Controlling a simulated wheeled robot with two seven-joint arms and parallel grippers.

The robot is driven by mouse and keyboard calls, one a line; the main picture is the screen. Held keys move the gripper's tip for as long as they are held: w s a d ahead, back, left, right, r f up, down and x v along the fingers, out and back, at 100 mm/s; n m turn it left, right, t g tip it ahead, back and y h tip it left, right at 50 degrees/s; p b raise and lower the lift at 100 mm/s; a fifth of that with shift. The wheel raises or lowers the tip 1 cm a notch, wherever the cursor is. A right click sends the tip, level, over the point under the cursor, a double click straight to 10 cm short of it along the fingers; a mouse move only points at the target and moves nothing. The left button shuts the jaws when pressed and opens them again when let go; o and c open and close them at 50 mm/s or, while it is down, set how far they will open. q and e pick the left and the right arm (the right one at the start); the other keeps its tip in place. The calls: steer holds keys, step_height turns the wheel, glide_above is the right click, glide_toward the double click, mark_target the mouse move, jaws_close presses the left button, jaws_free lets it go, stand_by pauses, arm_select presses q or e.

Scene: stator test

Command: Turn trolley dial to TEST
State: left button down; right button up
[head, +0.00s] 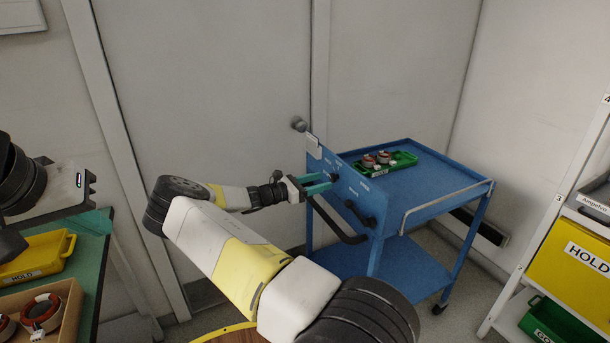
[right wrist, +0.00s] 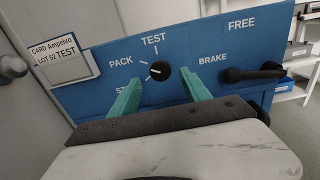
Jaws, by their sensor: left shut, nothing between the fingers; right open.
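The blue trolley (head: 425,190) stands against the wall with its panel facing my right arm. In the right wrist view the black round dial (right wrist: 160,73) sits on the blue panel (right wrist: 105,80), below the TEST label, with PACK to its upper left and a partly hidden "ST" label to its lower left. Its small white mark is on its left side, off TEST. My right gripper (head: 328,183) is open, its teal fingers (right wrist: 165,80) either side of the dial, which is not gripped. My left gripper (head: 88,183) is shut and empty over the green bench at left.
A black brake lever (right wrist: 250,74) sits right of the dial, between BRAKE and FREE. A black push handle (head: 337,225) juts out below. A green tray (head: 400,160) with stators lies on the trolley top. A shelf rack (head: 545,220) stands at right.

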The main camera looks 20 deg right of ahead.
mark_target(331, 178)
steer(key=shift+w+d, duration=0.15)
steer(key=shift+d, duration=1.45)
jaws_close()
steer(key=shift+m, duration=0.3)
steer(key=m, duration=1.1)
steer(key=shift+m, duration=0.3)
